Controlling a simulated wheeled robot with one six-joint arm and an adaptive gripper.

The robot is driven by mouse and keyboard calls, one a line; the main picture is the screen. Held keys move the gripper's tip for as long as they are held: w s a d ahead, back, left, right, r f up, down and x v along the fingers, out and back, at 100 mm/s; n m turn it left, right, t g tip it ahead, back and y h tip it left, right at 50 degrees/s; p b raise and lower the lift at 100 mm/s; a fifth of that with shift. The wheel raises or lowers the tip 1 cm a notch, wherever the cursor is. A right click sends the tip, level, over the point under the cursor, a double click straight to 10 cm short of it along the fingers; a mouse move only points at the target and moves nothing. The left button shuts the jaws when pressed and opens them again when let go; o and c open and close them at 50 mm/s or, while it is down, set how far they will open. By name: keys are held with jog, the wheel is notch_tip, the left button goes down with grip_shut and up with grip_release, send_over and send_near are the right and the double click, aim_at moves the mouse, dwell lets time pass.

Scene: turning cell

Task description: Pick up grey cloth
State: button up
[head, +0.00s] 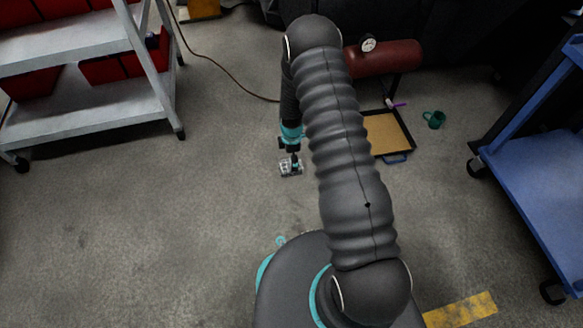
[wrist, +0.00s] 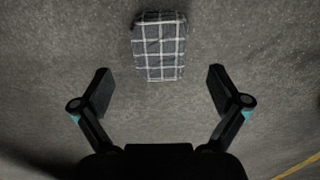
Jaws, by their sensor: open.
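The grey cloth (wrist: 159,47) is a small folded bundle with a white check pattern, lying on the concrete floor in the upper middle of the wrist view. In the head view the cloth (head: 291,168) shows on the floor just below the end of my arm, partly covered by the gripper. My gripper (wrist: 160,85) is open and empty, its two fingers spread wider than the cloth. In the wrist view the cloth lies beyond the fingertips, roughly centred between them. My gripper (head: 292,161) points down over the cloth in the head view; the exact height gap is hard to tell.
A shelf cart (head: 85,108) with red bins stands at the left. A blue cart (head: 535,180) stands at the right. Behind my arm are a red tank (head: 385,58), a tan-bottomed tray (head: 387,133) and a green mug (head: 434,119). A cable (head: 225,72) crosses the floor. Floor around the cloth is clear.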

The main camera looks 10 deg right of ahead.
notch_tip(320, 180, down, 5)
jog(key=shift+d+r+b, duration=0.1)
jog(key=shift+r+b, duration=0.1)
jog(key=shift+b, duration=0.15)
jog(key=shift+c, duration=0.3)
jog(key=c, duration=1.2)
jog(key=shift+o, duration=0.2)
jog(key=shift+r, duration=0.1)
jog(key=shift+r, duration=0.6)
notch_tip(320, 180, up, 3)
jog(key=shift+p, duration=0.45)
jog(key=s+d+r+p, duration=0.1)
jog(key=s+d+r, duration=0.5)
jog(key=d, duration=0.3)
jog(key=shift+s+d+r, duration=0.25)
jog(key=shift+s+r, duration=0.1)
jog(key=shift+s, duration=0.05)
